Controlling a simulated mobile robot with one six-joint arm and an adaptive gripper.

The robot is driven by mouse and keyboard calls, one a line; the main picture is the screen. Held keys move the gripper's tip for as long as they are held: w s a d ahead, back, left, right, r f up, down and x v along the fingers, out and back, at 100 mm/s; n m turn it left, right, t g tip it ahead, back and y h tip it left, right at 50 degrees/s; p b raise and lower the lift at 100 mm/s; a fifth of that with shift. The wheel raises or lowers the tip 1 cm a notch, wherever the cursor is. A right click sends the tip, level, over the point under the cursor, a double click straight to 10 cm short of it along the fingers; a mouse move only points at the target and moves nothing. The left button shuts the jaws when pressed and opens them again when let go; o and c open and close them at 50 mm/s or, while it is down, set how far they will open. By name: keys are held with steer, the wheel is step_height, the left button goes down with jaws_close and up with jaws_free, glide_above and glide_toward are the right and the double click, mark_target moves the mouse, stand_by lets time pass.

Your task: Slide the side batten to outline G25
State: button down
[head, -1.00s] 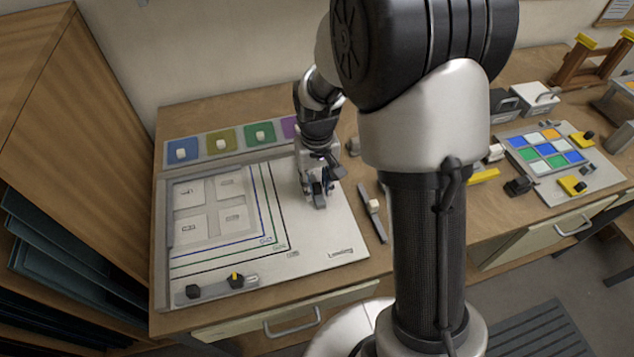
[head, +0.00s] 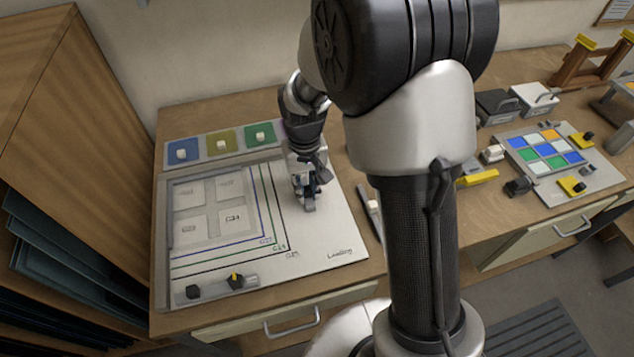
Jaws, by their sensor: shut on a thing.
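The white board (head: 335,225) has nested corner outlines in blue, green and black; the outermost, black one ends at a label that seems to read G25 (head: 292,254). My gripper (head: 308,203) points down at the board, a little right of the black outline's right-hand line. It is shut on a small dark piece at board level, seemingly the side batten, mostly hidden by the jaws. I cannot tell the gap between it and the line. A short grey lower batten (head: 216,290) with a dark knob and a yellow-marked knob lies along the board's front edge.
Four pale panes (head: 190,187) lie inside the outlines. Coloured pads (head: 220,142) with white blocks line the back. A grey bar (head: 374,209) with a white block lies right of the board, partly behind my arm. A wooden cabinet (head: 75,130) stands left.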

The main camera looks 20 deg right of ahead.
steer(key=a, duration=0.6)
steer(key=shift+p, duration=0.3)
steer(key=c, duration=1.5)
jaws_free()
steer(key=shift+r, duration=0.1)
step_height(320, 180, up, 12)
steer(key=shift+f, duration=0.1)
